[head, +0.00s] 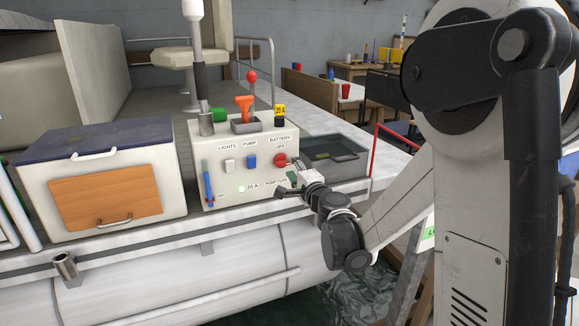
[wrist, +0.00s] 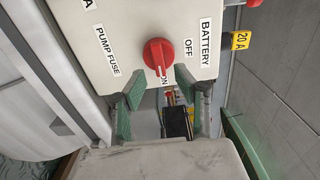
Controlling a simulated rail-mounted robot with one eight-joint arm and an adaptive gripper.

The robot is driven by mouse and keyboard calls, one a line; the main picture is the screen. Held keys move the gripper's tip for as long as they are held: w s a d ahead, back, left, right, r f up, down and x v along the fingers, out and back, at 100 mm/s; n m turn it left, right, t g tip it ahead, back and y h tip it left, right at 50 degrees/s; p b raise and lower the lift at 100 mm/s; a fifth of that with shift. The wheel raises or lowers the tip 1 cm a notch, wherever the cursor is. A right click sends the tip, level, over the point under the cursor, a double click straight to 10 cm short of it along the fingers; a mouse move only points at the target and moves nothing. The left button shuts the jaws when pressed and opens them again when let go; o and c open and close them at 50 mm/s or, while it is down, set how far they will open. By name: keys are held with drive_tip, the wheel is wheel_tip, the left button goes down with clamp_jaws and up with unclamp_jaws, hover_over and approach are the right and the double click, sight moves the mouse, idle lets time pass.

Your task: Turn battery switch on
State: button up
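The battery switch is a red round knob (head: 280,160) on the right of the cream control panel (head: 222,172), below the BATTERY and OFF labels. In the wrist view the knob (wrist: 157,52) shows its raised grip with a white mark pointing at the ON label, which lies between my fingertips. My gripper (wrist: 158,88) is open, its green-padded fingers apart below the knob in that view, with nothing between them. In the head view my gripper (head: 290,184) is close to the panel's lower right, just below the knob, and partly covers the PUMP FUSE label.
The panel also has a white lights switch (head: 229,165), a blue pump switch (head: 251,161) and a glowing green lamp (head: 241,189). A grey tray (head: 350,167) lies right of the panel.

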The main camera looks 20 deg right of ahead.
drive_tip(key=s+d, duration=0.1)
drive_tip(key=s, duration=0.8)
drive_tip(key=shift+s, duration=0.2)
drive_tip(key=shift+d, duration=0.1)
drive_tip(key=s+a+r+n+g+y+p, duration=0.2)
drive_tip(key=s+a+r+n+g+p, duration=0.35)
drive_tip(key=s+a+r+n, duration=0.4)
drive_tip(key=s+d+n+g+h+p, duration=0.2)
drive_tip(key=s+d+n+p, duration=0.1)
drive_tip(key=s, duration=0.7)
drive_tip(key=s+d+n+g+h+p, duration=0.2)
drive_tip(key=s+d+n+g+p, duration=0.1)
drive_tip(key=s, duration=0.7)
drive_tip(key=shift+s+d+f+n+h, duration=0.15)
drive_tip(key=shift+d+f+n+h, duration=0.15)
drive_tip(key=shift+f+n, duration=0.2)
